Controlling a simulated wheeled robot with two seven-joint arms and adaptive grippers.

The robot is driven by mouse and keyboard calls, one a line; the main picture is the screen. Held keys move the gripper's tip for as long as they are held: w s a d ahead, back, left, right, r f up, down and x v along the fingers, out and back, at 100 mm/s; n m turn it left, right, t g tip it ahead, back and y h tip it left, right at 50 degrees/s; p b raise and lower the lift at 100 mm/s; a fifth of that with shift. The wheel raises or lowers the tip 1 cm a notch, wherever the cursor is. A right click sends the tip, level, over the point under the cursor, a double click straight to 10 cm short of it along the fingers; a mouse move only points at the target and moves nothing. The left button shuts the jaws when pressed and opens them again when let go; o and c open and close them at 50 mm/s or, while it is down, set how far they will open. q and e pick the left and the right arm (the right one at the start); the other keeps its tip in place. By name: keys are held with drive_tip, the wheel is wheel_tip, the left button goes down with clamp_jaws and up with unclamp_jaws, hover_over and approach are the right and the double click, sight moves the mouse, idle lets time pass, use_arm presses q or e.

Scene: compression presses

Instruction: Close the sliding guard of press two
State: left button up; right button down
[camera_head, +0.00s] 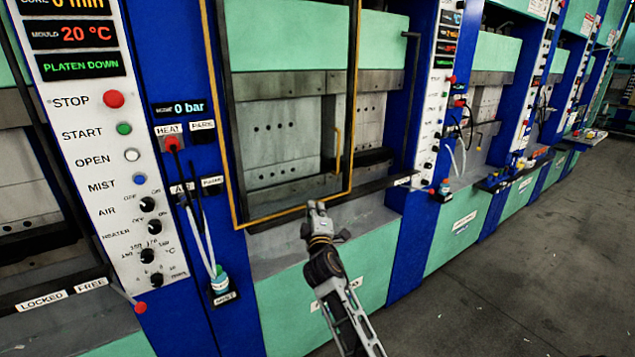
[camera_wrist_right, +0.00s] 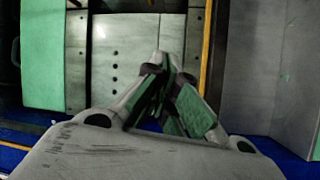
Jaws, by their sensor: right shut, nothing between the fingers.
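The sliding guard is a tall yellow-edged frame (camera_head: 243,150) on the press in front of me, with a yellow upright handle (camera_head: 338,150) near its right edge. It spans the left and middle of the press opening, and a strip at the right (camera_head: 370,120) is uncovered. The frame's yellow edge also shows in the right wrist view (camera_wrist_right: 206,60). My right gripper (camera_head: 316,206) is shut and empty, by the guard's lower edge, below and left of the handle. Its fingers also show in the wrist view (camera_wrist_right: 172,58), left of the yellow edge. My left gripper is out of view.
A control panel (camera_head: 120,150) with buttons stands at the left, and another (camera_head: 440,100) at the right. A hose and small bottle (camera_head: 219,280) hang on the blue post. More presses line up to the right, beside open grey floor (camera_head: 530,250).

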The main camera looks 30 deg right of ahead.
drive_tip(key=d+n+h, duration=0.1)
drive_tip(key=s+r+n+h, duration=0.1)
drive_tip(key=n, duration=0.1)
drive_tip(key=shift+s+d+r+n+g, duration=0.1)
drive_tip(key=shift+d+n+g, duration=0.2)
drive_tip(key=shift+d+g, duration=0.1)
drive_tip(key=shift+r, duration=0.1)
idle(0.4)
